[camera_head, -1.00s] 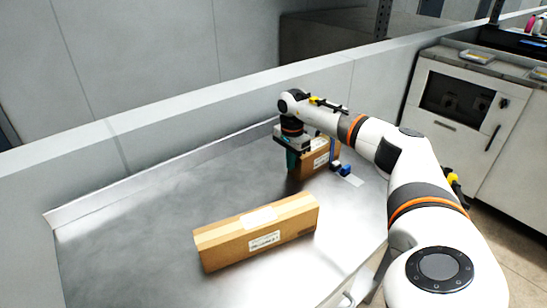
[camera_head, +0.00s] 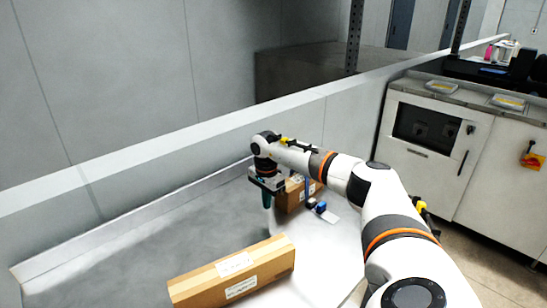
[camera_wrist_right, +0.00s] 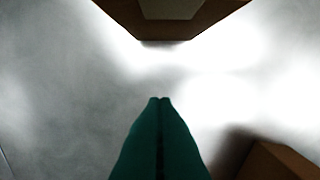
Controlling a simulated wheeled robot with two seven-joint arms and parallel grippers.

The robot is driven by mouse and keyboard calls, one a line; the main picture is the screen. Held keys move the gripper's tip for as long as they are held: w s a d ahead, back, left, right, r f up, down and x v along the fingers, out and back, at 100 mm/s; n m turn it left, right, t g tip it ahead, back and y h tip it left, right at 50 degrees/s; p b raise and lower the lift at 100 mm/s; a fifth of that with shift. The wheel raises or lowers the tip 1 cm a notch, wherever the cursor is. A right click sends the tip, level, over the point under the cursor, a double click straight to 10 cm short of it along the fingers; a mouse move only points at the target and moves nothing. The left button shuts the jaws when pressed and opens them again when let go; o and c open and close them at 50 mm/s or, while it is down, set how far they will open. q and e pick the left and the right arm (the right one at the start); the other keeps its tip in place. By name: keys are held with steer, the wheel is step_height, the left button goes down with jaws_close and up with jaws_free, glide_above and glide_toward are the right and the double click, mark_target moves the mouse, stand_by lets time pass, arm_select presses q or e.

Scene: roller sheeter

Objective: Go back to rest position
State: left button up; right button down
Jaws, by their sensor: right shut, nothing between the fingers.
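My right gripper (camera_head: 267,200) is over the metal table near its back wall, pointing down. Its green fingers are together in the right wrist view (camera_wrist_right: 160,100), with nothing between them. A small cardboard box (camera_head: 292,196) stands just to its right, partly hidden by the gripper and arm. A long cardboard box (camera_head: 215,284) with white labels lies nearer the front, apart from the gripper. My left gripper is not in view.
The metal table (camera_head: 110,262) is clear at the left. Small blue items (camera_head: 320,207) lie beside the small box. A low partition wall (camera_head: 200,160) runs behind the table. A white cabinet (camera_head: 425,150) stands at the right.

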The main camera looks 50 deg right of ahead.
step_height(320, 180, up, 10)
steer(key=b, duration=0.1)
steer(key=shift+r, duration=0.15)
